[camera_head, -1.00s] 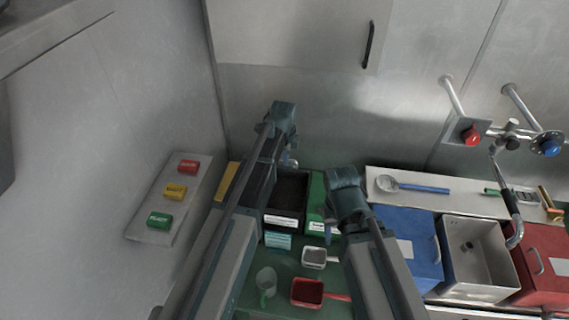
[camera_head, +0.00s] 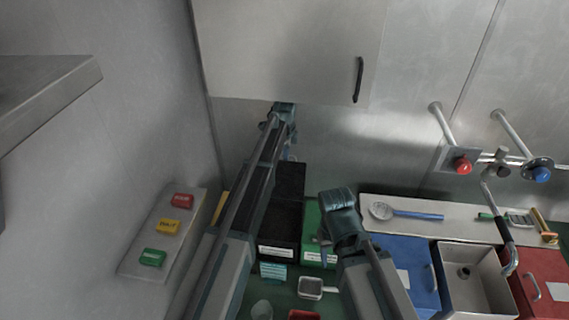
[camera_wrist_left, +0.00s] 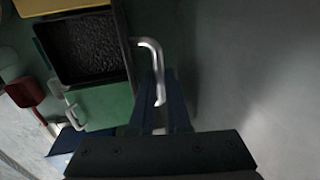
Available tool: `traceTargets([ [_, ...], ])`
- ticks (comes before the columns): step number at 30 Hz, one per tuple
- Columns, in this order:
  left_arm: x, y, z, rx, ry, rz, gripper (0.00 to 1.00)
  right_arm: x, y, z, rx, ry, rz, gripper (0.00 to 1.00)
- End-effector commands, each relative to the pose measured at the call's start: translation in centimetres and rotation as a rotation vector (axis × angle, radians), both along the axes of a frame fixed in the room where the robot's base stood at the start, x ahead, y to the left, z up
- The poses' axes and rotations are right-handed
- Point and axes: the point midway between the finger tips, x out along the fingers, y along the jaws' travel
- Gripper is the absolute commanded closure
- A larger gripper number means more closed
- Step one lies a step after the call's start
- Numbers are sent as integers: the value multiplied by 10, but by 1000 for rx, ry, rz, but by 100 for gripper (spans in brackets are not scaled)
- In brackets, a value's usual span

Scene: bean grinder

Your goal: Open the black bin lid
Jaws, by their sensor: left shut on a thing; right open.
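The black bin (camera_head: 279,228) stands left of the green bin, with a white label on its front. Its black lid (camera_head: 290,180) stands raised at the bin's back. The left wrist view looks down into the open black bin (camera_wrist_left: 85,48), which holds dark beans. The pale lid handle (camera_wrist_left: 150,55) sits between the blue fingers of my left gripper (camera_wrist_left: 158,105), which is shut on it. In the head view, my left arm hides most of that grip. My right gripper (camera_head: 324,238) is open and empty in front of the green bin.
The green bin (camera_head: 318,250) is right of the black bin. A small metal container (camera_head: 310,288) and a red scoop (camera_wrist_left: 24,94) are in front. A blue lid (camera_head: 400,262), a sink (camera_head: 490,292) and a red lid (camera_head: 548,280) lie right. A cabinet (camera_head: 290,50) hangs above.

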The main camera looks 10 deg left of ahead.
Motion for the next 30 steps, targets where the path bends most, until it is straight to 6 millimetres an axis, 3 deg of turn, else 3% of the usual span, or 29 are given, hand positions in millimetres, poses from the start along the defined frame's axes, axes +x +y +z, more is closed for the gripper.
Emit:
traceTargets([
  [3,18,1,-5,1,-1,0,100,0,0,-5,0,0,0,50],
  [9,32,1,-9,1,0,0,100,0,0,-9,0,-1,0,50],
  [29,41,1,-10,2,-5,1,100,0,0,-10,0,-1,0,50],
  [30,41,1,-10,2,-6,1,78,0,0,-10,0,-1,0,50],
])
